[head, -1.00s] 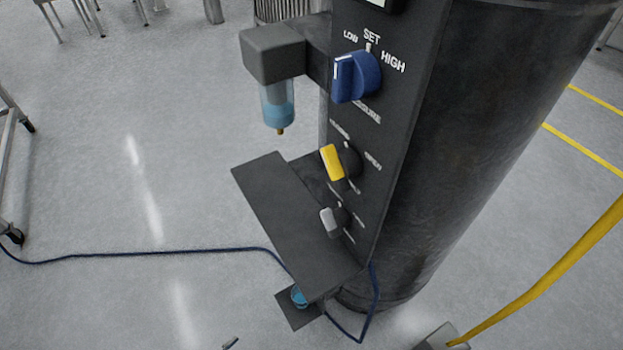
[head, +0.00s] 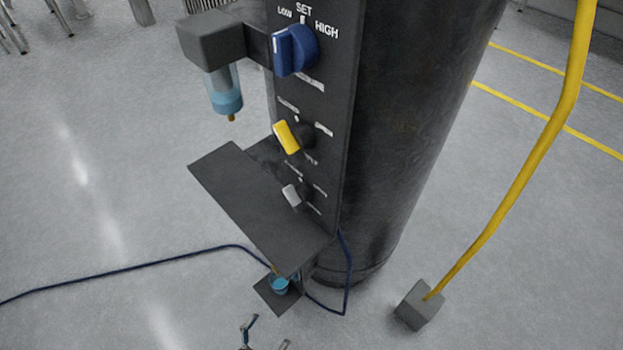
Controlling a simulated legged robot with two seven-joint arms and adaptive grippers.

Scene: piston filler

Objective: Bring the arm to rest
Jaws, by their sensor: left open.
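My left gripper (head: 266,334) shows at the bottom edge, its two fingertips apart and nothing between them. Most of it and its arm are out of the picture. It is below the small blue cup (head: 280,285) and appears apart from it. The piston filler (head: 390,130) is a dark cylinder with a black panel. The panel carries a blue knob (head: 296,50), a yellow knob (head: 287,137) and a light grey knob (head: 291,195). My right gripper is not in view.
A dark blue cable (head: 140,268) runs over the floor. A yellow pole (head: 520,180) rises from a grey block (head: 419,305) at right. The floor at left is largely clear.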

